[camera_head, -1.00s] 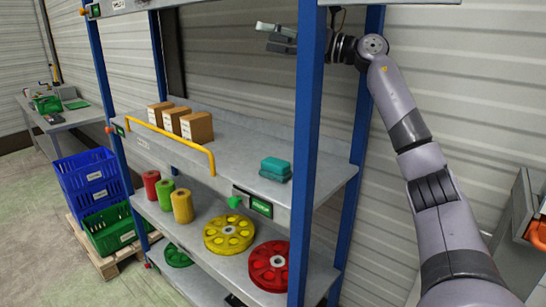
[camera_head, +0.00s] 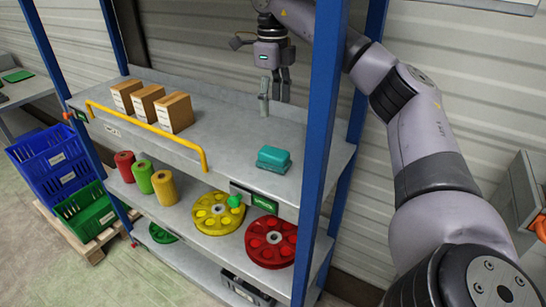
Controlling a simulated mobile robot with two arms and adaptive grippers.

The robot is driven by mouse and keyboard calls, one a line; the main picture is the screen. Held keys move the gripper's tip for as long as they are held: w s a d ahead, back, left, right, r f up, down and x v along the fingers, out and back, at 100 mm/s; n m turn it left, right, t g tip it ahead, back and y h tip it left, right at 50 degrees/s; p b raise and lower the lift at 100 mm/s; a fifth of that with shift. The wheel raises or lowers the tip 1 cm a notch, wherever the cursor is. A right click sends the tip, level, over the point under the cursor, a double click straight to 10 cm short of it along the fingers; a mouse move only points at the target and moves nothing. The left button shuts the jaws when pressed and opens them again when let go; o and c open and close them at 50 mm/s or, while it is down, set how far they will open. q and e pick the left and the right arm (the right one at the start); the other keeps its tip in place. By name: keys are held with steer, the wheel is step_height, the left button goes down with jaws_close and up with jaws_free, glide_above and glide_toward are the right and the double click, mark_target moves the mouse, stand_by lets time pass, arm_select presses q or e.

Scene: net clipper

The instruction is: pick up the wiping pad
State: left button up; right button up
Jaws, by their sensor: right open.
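The wiping pad appears to be the teal block (camera_head: 273,159) lying on the upper grey shelf board (camera_head: 225,137), near its front right. My right gripper (camera_head: 273,98) points down above the shelf, behind and above the teal block and apart from it. Its fingers are open, with nothing visible between them. My left gripper is out of view.
Several cardboard boxes (camera_head: 173,112) stand on the same board behind a yellow rail (camera_head: 150,127). Blue posts (camera_head: 320,130) frame the rack, one close to my right arm. Below are spools (camera_head: 165,188), a yellow wheel (camera_head: 217,213) and a red wheel (camera_head: 271,241).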

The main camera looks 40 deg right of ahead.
steer(key=b, duration=0.2)
glide_above(274, 151)
steer(key=f, duration=0.6)
steer(key=shift+w+a, duration=0.1)
steer(key=shift+w, duration=0.15)
step_height(274, 151, down, 4)
steer(key=shift+r+p, duration=0.1)
steer(key=shift+p, duration=0.55)
steer(key=f, duration=0.1)
steer(key=f+p, duration=0.1)
steer(key=f, duration=0.1)
steer(key=f+p, duration=0.1)
steer(key=shift+s+f, duration=0.35)
steer(key=shift+f, duration=0.35)
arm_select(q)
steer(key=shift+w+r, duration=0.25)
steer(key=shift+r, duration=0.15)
arm_select(e)
steer(key=shift+c, duration=0.3)
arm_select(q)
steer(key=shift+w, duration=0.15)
arm_select(e)
steer(key=c, duration=1.2)
steer(key=shift+w+r, duration=0.1)
steer(key=shift+r, duration=0.05)
